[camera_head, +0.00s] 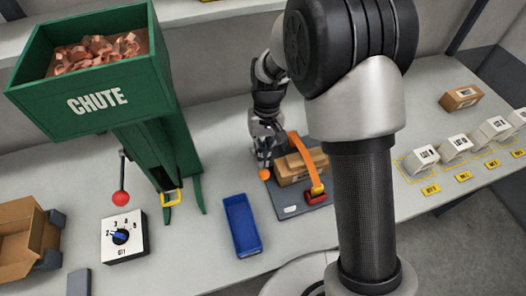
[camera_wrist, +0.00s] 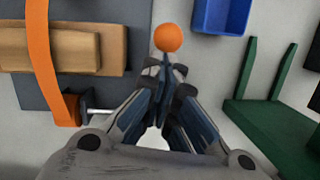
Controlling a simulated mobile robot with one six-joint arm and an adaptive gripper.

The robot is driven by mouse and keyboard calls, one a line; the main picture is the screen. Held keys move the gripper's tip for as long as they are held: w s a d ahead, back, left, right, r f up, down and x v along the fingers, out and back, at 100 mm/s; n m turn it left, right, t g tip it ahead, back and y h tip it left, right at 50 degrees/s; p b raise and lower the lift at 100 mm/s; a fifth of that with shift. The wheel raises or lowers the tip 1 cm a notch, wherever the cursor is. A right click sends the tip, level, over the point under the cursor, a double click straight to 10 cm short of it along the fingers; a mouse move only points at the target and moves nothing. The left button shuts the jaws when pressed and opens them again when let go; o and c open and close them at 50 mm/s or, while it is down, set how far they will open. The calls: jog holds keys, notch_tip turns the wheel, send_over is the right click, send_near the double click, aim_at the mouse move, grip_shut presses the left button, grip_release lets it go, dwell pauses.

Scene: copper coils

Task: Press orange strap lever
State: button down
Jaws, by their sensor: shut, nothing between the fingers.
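The orange strap (camera_head: 307,165) arches over a cardboard box (camera_head: 290,170) on a dark grey plate (camera_head: 285,206). In the wrist view the strap (camera_wrist: 52,60) crosses the box (camera_wrist: 85,48) at the left. The lever's orange ball knob (camera_head: 265,174) stands at the plate's left side; in the wrist view the knob (camera_wrist: 168,38) is just beyond my fingertips. A metal rod (camera_wrist: 98,112) shows beside the strap, partly hidden by my gripper. My gripper (camera_head: 265,152) is shut and empty, its fingertips (camera_wrist: 168,72) close to the knob; I cannot tell if they touch.
A blue tray (camera_head: 241,226) lies left of the plate. The green chute (camera_head: 95,85) with copper pieces stands further left, near a dial box (camera_head: 124,237) and a red-knobbed lever (camera_head: 121,197). White boxes (camera_head: 454,146) line the right side.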

aim_at(266, 171)
jog(key=s+f+b, duration=0.1)
jog(key=s+f+t+b, duration=0.1)
jog(key=b, duration=0.1)
jog(key=f+t+b, duration=0.1)
jog(key=f+b, duration=0.1)
jog(key=shift+s+d+y, duration=0.3)
jog(key=shift+s+d, duration=0.1)
jog(key=shift+f, duration=0.3)
jog(key=shift+r, duration=0.1)
notch_tip(266, 171, up, 12)
jog(key=d, duration=0.1)
jog(key=shift+d, duration=0.25)
dwell(0.7)
